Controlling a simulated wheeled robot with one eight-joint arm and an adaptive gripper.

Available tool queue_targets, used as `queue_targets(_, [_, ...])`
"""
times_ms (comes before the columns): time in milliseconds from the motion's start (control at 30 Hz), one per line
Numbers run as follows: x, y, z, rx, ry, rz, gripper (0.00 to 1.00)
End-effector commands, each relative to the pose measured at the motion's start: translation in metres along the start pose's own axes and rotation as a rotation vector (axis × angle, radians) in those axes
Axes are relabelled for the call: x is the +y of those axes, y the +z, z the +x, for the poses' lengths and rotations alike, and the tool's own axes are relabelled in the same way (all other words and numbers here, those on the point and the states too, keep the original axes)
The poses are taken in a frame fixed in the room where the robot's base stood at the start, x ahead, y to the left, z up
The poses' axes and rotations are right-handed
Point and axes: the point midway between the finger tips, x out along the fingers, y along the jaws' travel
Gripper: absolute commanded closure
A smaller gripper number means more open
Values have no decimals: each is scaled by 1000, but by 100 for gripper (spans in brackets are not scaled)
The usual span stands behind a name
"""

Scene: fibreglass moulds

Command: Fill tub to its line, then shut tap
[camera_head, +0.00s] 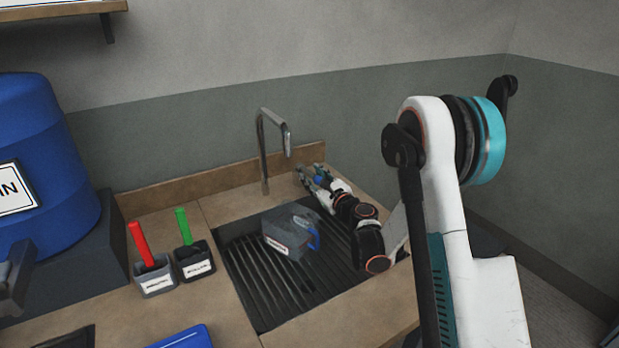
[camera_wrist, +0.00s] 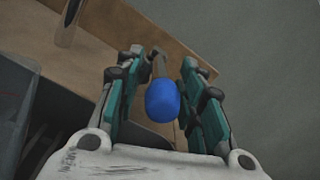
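The tub (camera_head: 287,238) is a grey box with a white label and a blue handle. It sits in the dark ribbed sink (camera_head: 262,285), below and in front of the metal tap spout (camera_head: 286,140). I can make out neither its fill line nor a water level, and I see no clear stream from the spout. The tap's blue knob (camera_wrist: 162,101) stands on a metal stem between the fingers of my gripper (camera_wrist: 160,85). The fingers are open on both sides of the knob, with a small gap showing. In the head view my gripper (camera_head: 312,177) is right of the spout.
A grey holder (camera_head: 155,279) with a red stick and a dark holder (camera_head: 194,262) with a green stick stand left of the sink. A large blue drum (camera_head: 45,150) is at the far left. A blue item (camera_head: 185,338) lies at the front edge. A wooden backsplash (camera_head: 160,197) runs behind.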

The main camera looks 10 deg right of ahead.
Motion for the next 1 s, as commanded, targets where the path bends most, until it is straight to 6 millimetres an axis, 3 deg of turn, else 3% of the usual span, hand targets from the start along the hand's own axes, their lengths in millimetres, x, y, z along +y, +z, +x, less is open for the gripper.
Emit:
queue_targets(200, [0,-1,23,0,-1,0,64])
queue_targets(567, [0,0,27,0,-1,0,64])
queue_targets(733, [0,0,27,0,-1,0,100])
queue_targets(1000, [-2,0,30,-1,2,0,100])
